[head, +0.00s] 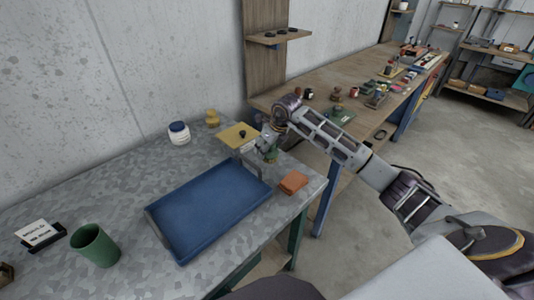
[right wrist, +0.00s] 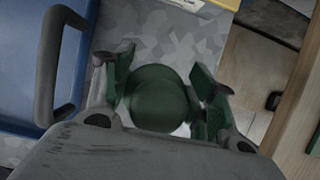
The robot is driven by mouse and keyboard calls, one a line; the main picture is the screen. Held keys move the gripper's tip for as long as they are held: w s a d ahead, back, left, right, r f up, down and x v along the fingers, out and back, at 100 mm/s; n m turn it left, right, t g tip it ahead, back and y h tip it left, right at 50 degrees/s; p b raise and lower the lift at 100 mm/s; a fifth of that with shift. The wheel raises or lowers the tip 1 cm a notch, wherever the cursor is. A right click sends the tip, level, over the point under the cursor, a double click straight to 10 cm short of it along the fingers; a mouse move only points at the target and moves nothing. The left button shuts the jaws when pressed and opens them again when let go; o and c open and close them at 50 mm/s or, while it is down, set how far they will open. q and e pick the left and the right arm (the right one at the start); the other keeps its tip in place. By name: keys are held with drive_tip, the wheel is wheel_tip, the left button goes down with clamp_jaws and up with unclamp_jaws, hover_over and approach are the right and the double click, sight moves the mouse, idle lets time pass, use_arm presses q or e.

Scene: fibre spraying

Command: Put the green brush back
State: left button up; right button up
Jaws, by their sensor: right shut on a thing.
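My right gripper (head: 268,148) is over the grey worktable (head: 130,185), just beyond the far right corner of the blue tray (head: 207,212). It is shut on a green thing, which I take to be the green brush (head: 271,156). In the right wrist view the brush (right wrist: 158,98) shows as a rounded dark green end between the two fingers of the gripper (right wrist: 163,88). The rest of the brush is hidden. A green cup (head: 95,246) stands at the front left of the table. My left gripper is not in view.
A yellow board (head: 236,132) with a dark knob lies behind the tray. An orange block (head: 293,182) is near the right edge. A blue-lidded white jar (head: 179,135) and a small yellow object (head: 212,118) stand at the back. A wooden bench (head: 300,88) is beyond.

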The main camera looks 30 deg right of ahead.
wheel_tip(320, 180, down, 2)
drive_tip(key=shift+f, duration=0.35)
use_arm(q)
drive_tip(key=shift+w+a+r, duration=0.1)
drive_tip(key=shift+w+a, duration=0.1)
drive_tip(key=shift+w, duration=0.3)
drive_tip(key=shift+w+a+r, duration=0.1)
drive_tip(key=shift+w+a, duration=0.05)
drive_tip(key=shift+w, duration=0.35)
use_arm(e)
drive_tip(key=shift+f, duration=0.1)
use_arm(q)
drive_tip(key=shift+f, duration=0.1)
use_arm(e)
drive_tip(key=o, duration=1)
drive_tip(key=shift+c, duration=0.2)
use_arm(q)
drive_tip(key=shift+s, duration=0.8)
